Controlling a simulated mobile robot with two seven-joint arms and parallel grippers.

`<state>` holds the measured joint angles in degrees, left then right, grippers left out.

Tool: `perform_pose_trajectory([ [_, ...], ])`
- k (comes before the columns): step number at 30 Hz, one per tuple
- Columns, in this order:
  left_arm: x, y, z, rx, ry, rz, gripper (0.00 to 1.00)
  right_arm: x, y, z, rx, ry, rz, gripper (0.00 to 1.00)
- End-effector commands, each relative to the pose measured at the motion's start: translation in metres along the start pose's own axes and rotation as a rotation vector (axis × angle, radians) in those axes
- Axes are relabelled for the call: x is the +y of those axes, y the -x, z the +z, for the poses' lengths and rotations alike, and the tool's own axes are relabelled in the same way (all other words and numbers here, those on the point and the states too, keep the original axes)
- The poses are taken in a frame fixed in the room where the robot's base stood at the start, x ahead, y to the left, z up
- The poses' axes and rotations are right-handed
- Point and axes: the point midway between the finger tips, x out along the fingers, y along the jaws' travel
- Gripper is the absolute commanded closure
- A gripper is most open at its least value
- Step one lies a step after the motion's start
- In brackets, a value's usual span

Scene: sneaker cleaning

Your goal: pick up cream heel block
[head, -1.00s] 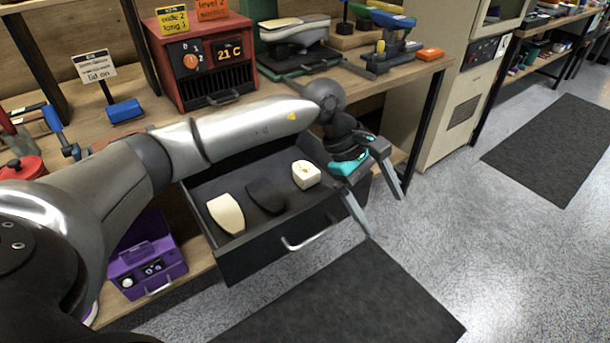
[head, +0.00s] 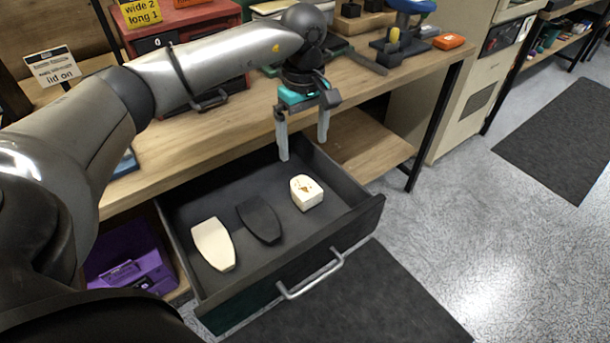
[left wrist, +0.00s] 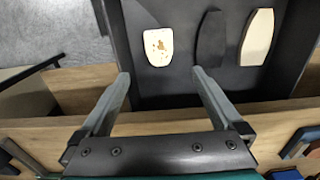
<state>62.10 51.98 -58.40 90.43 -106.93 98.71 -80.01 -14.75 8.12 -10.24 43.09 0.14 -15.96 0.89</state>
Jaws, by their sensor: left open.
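A thick cream block with brown marks on its top (head: 306,192) lies at the right in the open dark drawer (head: 354,222); it looks like the heel block. The left wrist view shows the same block (left wrist: 158,47) beyond the fingertips. My left gripper (head: 303,147) is open and empty, fingers pointing down near the drawer's back edge, behind the block and apart from it. In the left wrist view the gripper (left wrist: 160,74) has its fingers spread wide. My right gripper is not in view.
A black tapered piece (head: 260,220) and a longer cream tapered piece (head: 213,245) lie left of the block in the drawer. The wooden bench (head: 190,150) edge is close behind my gripper. A purple box (head: 125,262) stands below left.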

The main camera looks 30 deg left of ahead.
Motion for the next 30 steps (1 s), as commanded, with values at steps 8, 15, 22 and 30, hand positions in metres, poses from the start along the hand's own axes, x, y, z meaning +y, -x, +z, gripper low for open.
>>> perform_pose_trajectory([
  [8, 0.0, -0.035, 0.001, -0.002, -0.001, -0.003, 0.0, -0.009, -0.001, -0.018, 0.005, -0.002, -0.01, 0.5],
  [15, 0.0, -0.071, 0.001, -0.002, -0.001, -0.003, 0.0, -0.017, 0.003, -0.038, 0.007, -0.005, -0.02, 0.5],
  [22, 0.0, -0.096, 0.001, -0.001, 0.0, -0.002, 0.0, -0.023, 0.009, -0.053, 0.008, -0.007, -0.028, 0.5],
  [30, 0.001, -0.105, 0.0, -0.002, -0.001, 0.0, 0.0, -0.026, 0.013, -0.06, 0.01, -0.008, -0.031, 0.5],
])
